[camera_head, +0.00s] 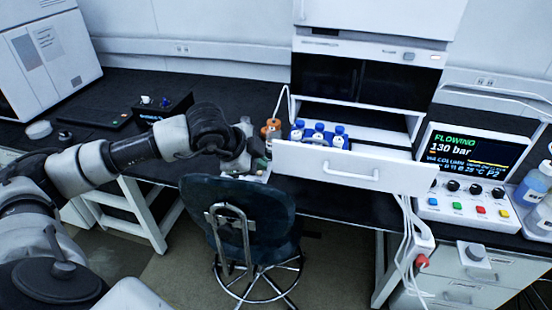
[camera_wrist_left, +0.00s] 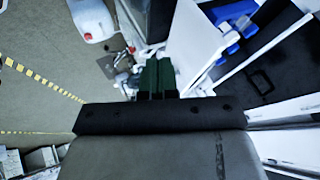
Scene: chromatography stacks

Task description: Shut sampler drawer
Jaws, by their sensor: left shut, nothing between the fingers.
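The sampler drawer (camera_head: 352,170) is pulled out from the white instrument stack, its white front with a bar handle facing me in the head view. Several blue-capped bottles (camera_head: 319,134) stand in it behind the front. My left gripper (camera_head: 260,164) is just left of the drawer front's left end, above the bench edge; whether it touches the drawer I cannot tell. In the left wrist view its dark green fingers (camera_wrist_left: 157,78) are together with nothing between them, beside a white panel that looks like the drawer front (camera_wrist_left: 196,42). My right gripper is out of view.
Orange-capped bottles (camera_head: 271,127) stand close behind my left gripper. A dark chair (camera_head: 240,215) is below it, at the bench front. A control box with a lit screen (camera_head: 468,155) stands right of the drawer, and white cables hang below the drawer's right end.

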